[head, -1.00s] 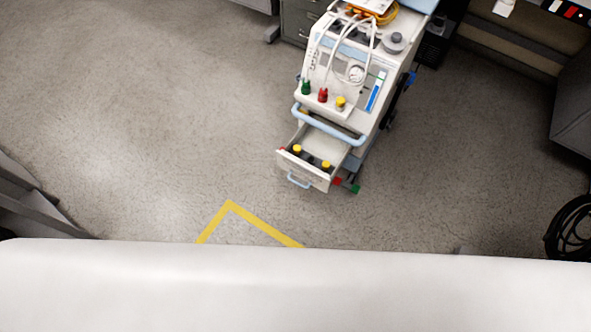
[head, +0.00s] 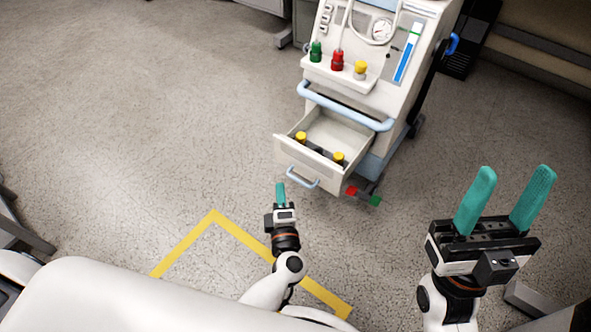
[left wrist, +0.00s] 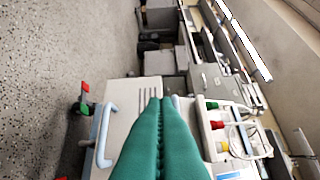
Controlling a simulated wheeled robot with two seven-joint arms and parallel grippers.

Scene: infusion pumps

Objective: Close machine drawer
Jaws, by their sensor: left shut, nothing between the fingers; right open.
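The white machine (head: 365,70) stands at the upper middle of the head view. Its drawer (head: 310,164) is pulled out toward me, with a light blue handle (head: 302,177) on its front and yellow-capped items (head: 301,137) inside. My left gripper (head: 281,190) is shut and empty, just in front of and below the drawer front, apparently apart from it. In the left wrist view its teal fingers (left wrist: 160,135) are together and cover part of the drawer front (left wrist: 120,110). My right gripper (head: 506,202) is open and empty, to the right of the machine.
A light blue push bar (head: 345,108) spans the machine above the drawer. Red and green fittings (head: 363,195) stick out low at the drawer's right. Yellow tape (head: 213,214) marks the floor. The floor left of the machine is clear.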

